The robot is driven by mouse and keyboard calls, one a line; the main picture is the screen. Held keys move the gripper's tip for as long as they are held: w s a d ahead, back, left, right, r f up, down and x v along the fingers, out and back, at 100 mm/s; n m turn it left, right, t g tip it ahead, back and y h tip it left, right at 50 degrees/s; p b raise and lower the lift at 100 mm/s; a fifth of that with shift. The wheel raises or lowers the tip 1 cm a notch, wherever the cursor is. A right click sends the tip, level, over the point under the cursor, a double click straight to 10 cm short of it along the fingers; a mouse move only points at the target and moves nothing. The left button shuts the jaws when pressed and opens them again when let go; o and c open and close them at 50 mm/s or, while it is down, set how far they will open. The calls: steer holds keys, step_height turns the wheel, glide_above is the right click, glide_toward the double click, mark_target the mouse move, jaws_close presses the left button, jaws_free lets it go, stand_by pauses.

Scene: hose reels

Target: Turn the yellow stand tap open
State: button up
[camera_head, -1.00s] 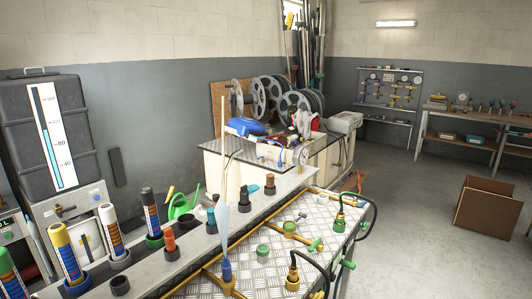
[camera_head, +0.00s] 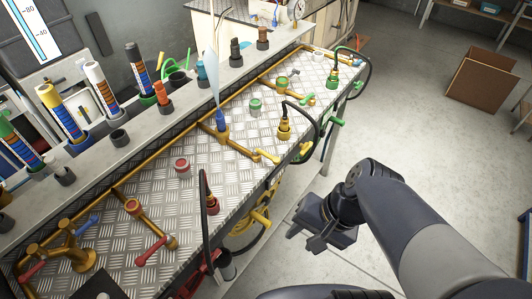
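The bench top has brass pipe branches with coloured taps. A yellow lever handle (camera_head: 267,156) sits at the right end of the middle branch, near the bench's front edge. That branch also carries an upright blue nozzle (camera_head: 222,121) with a pale blue plume above it. Just right of the lever is a yellow-collared outlet (camera_head: 284,129) with a black hose. My gripper (camera_head: 308,238) is dark and hangs in front of the bench, below and right of the yellow lever, apart from it. I cannot tell if its fingers are open.
A green lever (camera_head: 304,98) is farther along. Coloured tubes (camera_head: 62,112) stand behind.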

steer(key=w+a+f+m+y+b, duration=0.3)
steer(key=w+a+m+y, duration=0.15)
steer(key=m+y, duration=0.2)
steer(key=m+t+y+b, duration=0.3)
steer(key=m+t+b, duration=0.3)
steer(key=m+t, duration=0.8)
glide_toward(273, 159)
steer(key=w+r+m+g, duration=0.1)
steer(key=w+m+g, duration=0.2)
steer(key=p+x, duration=0.1)
steer(key=x, duration=0.9)
steer(key=shift+a+p, duration=0.4)
steer(key=shift+a, duration=0.1)
steer(key=shift+r, duration=0.1)
jaws_close()
